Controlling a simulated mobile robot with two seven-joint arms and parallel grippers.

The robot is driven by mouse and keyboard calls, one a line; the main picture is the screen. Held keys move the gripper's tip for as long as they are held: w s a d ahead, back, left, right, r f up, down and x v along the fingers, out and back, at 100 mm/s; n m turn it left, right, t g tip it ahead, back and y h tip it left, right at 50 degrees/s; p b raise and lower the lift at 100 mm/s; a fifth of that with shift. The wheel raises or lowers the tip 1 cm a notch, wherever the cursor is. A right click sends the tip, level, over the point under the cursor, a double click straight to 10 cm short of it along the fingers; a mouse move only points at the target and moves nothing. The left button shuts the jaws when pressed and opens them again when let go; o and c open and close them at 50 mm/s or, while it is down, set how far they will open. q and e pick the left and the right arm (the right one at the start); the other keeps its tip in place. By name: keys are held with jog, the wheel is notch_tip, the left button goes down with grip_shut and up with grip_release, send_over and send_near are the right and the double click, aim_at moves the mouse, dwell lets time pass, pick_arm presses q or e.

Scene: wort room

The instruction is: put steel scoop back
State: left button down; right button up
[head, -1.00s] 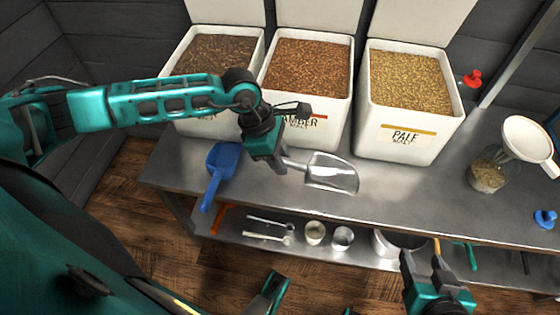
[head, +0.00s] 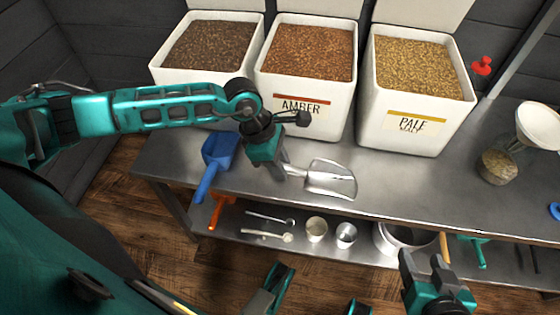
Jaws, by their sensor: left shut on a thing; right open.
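The steel scoop (head: 331,179) is on or just above the steel table top, in front of the amber bin, with its bowl to the right. My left gripper (head: 283,167) is shut on its handle end; the fingers hide part of the handle. I cannot tell whether the scoop touches the table. My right gripper (head: 428,270) is open and empty at the lower right, in front of the table's lower shelf.
Three white grain bins stand along the back: a dark one (head: 165,77), amber (head: 312,123) and pale (head: 400,145). A blue scoop (head: 218,154) lies left of my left gripper. A jar with a funnel (head: 497,165) stands right. The lower shelf (head: 370,250) holds cups, spoons and an orange scoop (head: 219,210).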

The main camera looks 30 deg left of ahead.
pick_arm(q)
jog(key=c, duration=0.8)
grip_release()
jog(key=shift+r, duration=0.1)
